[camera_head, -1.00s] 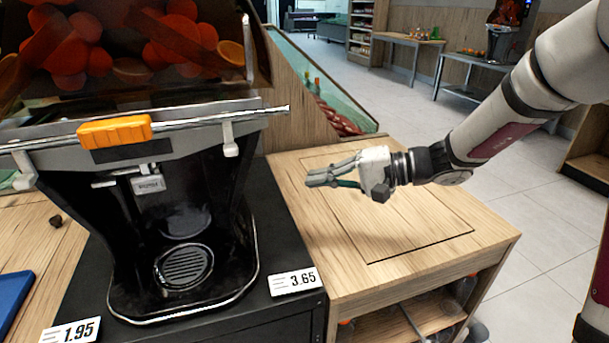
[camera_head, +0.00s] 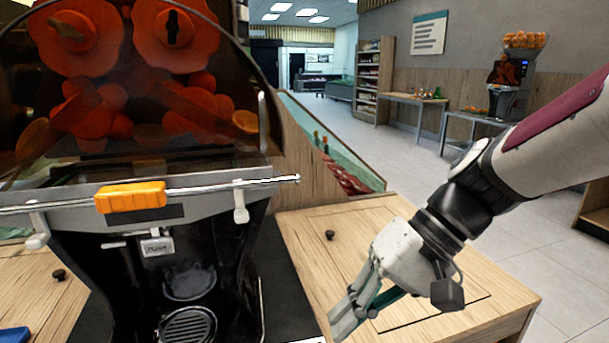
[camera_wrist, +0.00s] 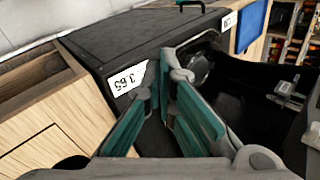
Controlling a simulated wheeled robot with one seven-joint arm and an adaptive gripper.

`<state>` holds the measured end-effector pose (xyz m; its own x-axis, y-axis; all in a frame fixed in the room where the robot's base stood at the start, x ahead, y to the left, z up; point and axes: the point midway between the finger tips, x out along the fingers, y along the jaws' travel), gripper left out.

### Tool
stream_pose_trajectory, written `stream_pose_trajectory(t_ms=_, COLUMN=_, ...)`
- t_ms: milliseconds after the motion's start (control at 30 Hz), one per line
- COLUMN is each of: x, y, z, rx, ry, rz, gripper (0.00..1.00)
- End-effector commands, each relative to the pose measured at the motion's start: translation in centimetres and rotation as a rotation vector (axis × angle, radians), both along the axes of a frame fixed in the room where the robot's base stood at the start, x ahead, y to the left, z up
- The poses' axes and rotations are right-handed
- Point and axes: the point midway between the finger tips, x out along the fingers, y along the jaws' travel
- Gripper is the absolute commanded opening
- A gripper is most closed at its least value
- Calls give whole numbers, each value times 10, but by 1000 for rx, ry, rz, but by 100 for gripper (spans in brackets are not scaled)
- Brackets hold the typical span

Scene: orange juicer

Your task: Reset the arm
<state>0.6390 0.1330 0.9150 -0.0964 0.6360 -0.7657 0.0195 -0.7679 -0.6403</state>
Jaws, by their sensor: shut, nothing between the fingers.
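My gripper (camera_head: 352,312) is in front of the wooden counter (camera_head: 300,245), to the right of the juicer, with its fingers pointing down and to the left in the head view. Its fingers are shut and hold nothing. In the wrist view the teal-padded fingers (camera_wrist: 160,88) point toward the black stand. The black juicer (camera_head: 180,270) stands at the left, with oranges behind its dark cover and an orange handle (camera_head: 130,197) on its front bar. Its drip grate (camera_head: 188,326) is empty and partly cut off.
A small dark knob (camera_head: 330,235) sits on the wooden counter. A price tag reading 3.65 (camera_wrist: 128,78) is on the black stand's edge. A sloped glass case (camera_head: 335,150) stands behind the counter. Open tiled floor (camera_head: 430,180) lies to the right.

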Motion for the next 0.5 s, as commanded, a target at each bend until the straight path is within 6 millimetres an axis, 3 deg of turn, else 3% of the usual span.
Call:
stream_pose_trajectory(t_ms=33, x=-19, y=-6, z=2, rx=-64, ry=-9, rz=15, gripper=0)
stream_pose_trajectory(t_ms=200, x=-75, y=-39, z=3, rx=-274, ry=-22, rz=29, gripper=0)
stream_pose_trajectory(t_ms=300, x=-103, y=-61, z=2, rx=-389, ry=-40, rz=19, gripper=0)
stream_pose_trajectory(t_ms=500, x=-139, y=-98, z=-1, rx=-553, ry=-79, rz=-19, gripper=0)
